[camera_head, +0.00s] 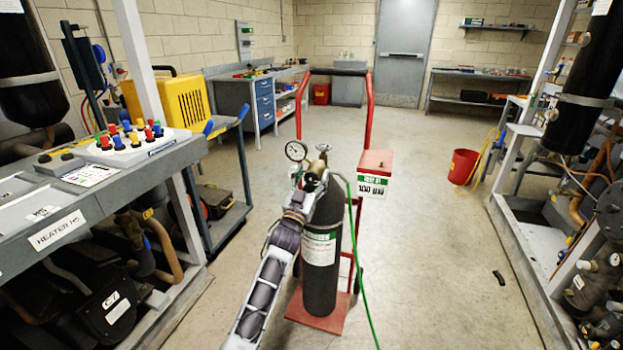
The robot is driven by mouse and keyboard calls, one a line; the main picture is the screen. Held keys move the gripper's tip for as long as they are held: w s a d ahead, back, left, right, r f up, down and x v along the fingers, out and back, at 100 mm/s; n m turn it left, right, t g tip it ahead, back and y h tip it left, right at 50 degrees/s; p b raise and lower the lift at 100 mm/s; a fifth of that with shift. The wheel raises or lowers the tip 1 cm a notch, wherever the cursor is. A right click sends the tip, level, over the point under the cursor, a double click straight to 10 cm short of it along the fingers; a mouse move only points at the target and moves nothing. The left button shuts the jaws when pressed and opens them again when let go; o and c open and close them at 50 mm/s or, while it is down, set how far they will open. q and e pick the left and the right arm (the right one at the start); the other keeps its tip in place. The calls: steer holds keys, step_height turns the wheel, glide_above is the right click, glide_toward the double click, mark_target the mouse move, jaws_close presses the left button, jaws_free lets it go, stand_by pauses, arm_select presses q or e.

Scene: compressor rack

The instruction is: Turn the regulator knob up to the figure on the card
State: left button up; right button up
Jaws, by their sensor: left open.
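A dark gas cylinder (321,262) stands upright on a red hand truck (318,314) in the middle of the floor. A round white gauge (296,151) sits at its top left, beside the brass valve (321,163). The regulator knob is not clearly visible; my gripper covers that area. A white card with a green band (373,187) hangs at the right of the truck; its figure seems to read 100, with small blurred lettering. My left gripper (309,181) is open at the regulator, in front of the cylinder's top. I cannot tell whether it touches the knob. My right gripper is out of view.
A green hose (357,255) runs from the cylinder top down to the floor. A control bench (110,185) stands at the left and a machine rack (535,250) at the right. A red bucket (463,167) stands at right. The floor around the truck is mostly clear.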

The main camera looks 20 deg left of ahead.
arm_select(q)
steer(key=c, duration=1)
steer(key=shift+c, duration=0.2)
steer(key=shift+m+p, duration=0.5)
steer(key=shift+m+h+p, duration=0.4)
steer(key=shift+m+h, duration=0.2)
steer(key=o, duration=1)
steer(key=shift+o, duration=0.2)
steer(key=shift+s+f, duration=0.15)
